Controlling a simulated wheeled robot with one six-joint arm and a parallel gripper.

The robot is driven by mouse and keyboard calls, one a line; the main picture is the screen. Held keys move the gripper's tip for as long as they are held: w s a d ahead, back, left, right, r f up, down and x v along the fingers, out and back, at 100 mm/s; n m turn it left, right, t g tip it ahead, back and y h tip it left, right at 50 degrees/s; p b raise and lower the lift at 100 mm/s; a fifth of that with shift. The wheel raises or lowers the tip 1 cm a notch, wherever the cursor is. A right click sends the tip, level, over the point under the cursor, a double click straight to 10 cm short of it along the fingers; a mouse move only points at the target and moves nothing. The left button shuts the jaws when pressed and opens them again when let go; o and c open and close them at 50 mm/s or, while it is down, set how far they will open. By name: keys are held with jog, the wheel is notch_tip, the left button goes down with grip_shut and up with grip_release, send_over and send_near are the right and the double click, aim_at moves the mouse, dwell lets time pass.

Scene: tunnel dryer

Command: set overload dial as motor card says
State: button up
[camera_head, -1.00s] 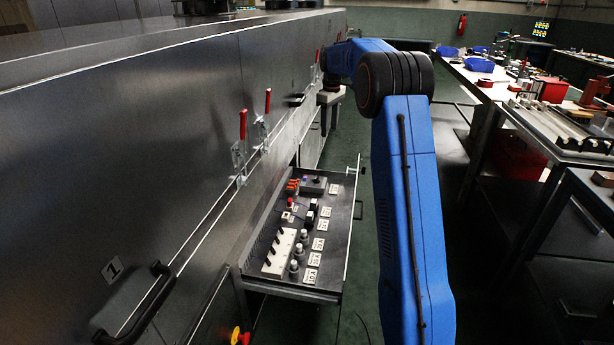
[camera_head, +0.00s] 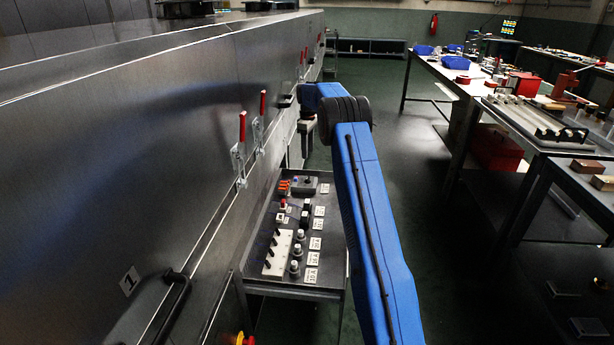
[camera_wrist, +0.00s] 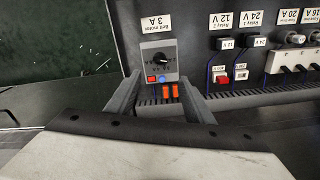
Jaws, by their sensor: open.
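The grey overload unit (camera_wrist: 159,62) with a round black dial (camera_wrist: 159,60) is upside down in the wrist view. Its blue and red buttons face my gripper. The motor card (camera_wrist: 154,22), white and reading "Belt motor 3 A", lies just beyond it. My gripper (camera_wrist: 160,78) is open and empty, with one finger on each side of the unit's near edge. I cannot tell whether the fingers touch it. The dial's exact setting is too small to read. In the head view the unit (camera_head: 306,187) sits at the far end of the component tray (camera_head: 325,280).
Relays (camera_wrist: 226,43), fuse holders and other labelled cards share the tray. The dryer wall (camera_head: 100,160) with red-handled clamps (camera_head: 242,128) stands close on the left. A cluttered workbench (camera_head: 430,72) stands on the right, with open floor between.

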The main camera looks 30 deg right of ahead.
aim_at(308, 178)
notch_tip(308, 178, down, 14)
jog(key=shift+r, duration=0.1)
dwell(0.4)
jog(key=shift+c, duration=0.6)
jog(key=c, duration=0.9)
